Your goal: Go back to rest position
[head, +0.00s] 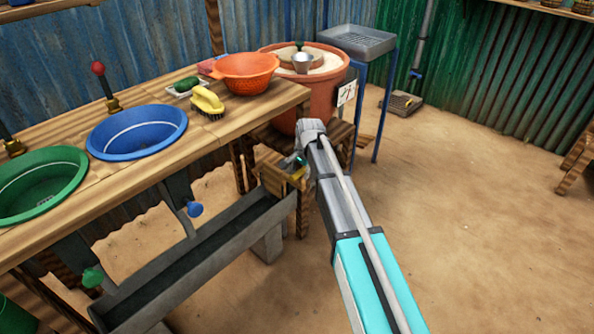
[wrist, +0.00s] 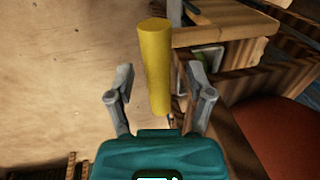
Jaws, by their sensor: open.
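My gripper (wrist: 160,78) is open in the wrist view, with one grey finger on each side. A yellow cylinder (wrist: 156,60) shows between the fingers in the picture, with a visible gap to each, and its far end reaches beyond the fingertips. I cannot tell what it is fixed to or how deep it lies. In the head view my arm reaches to the wooden stand beside the bench, and my gripper (head: 297,165) is small and partly hidden there, with a bit of yellow by it.
The wooden bench (head: 75,223) holds a blue basin (head: 138,146), a green basin (head: 50,198), a yellow brush (head: 208,102) and an orange bowl (head: 245,85). A terracotta tub (head: 290,112) stands behind my gripper. A grey trough (head: 200,262) runs below. The floor (head: 480,200) at right is clear.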

